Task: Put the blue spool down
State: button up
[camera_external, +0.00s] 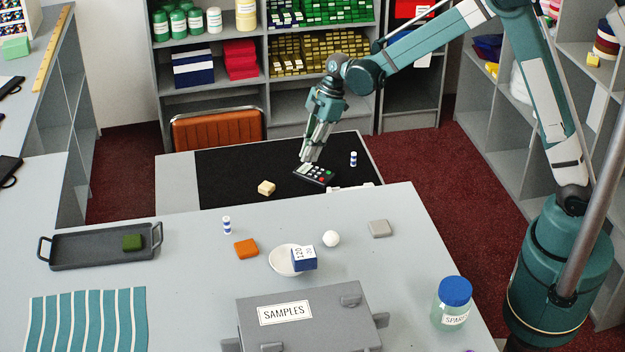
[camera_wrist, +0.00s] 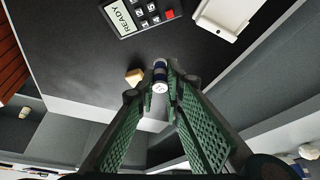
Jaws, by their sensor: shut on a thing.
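My gripper (camera_external: 308,158) hangs pointing down over the black mat (camera_external: 235,165), beside the dark keypad device (camera_external: 314,175) in the external view. In the wrist view, my gripper (camera_wrist: 163,92) is shut on a small blue spool (camera_wrist: 160,74) with a white end, held between the fingertips. The held spool cannot be made out in the external view. One other blue-and-white striped spool (camera_external: 353,159) stands upright on the mat to the right of the gripper. Another striped spool (camera_external: 227,226) stands on the near counter.
A tan block (camera_external: 266,188) lies left of the device, and it shows in the wrist view (camera_wrist: 135,75). A white object (camera_wrist: 227,14) lies beside the device (camera_wrist: 138,14). The near counter holds a white bowl (camera_external: 283,262), a tray (camera_external: 75,248) and a samples case (camera_external: 305,325). The mat's left part is clear.

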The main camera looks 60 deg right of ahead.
jog(key=shift+f+b, duration=0.5)
jog(key=shift+f, duration=2.65)
jog(key=shift+f+b, duration=0.3)
jog(key=shift+f, duration=1.55)
jog(key=shift+f, duration=0.1)
jog(key=shift+o, duration=1.2)
jog(key=shift+f, duration=0.1)
jog(key=o, duration=0.5)
jog(key=shift+c, duration=0.2)
jog(key=shift+r, duration=0.2)
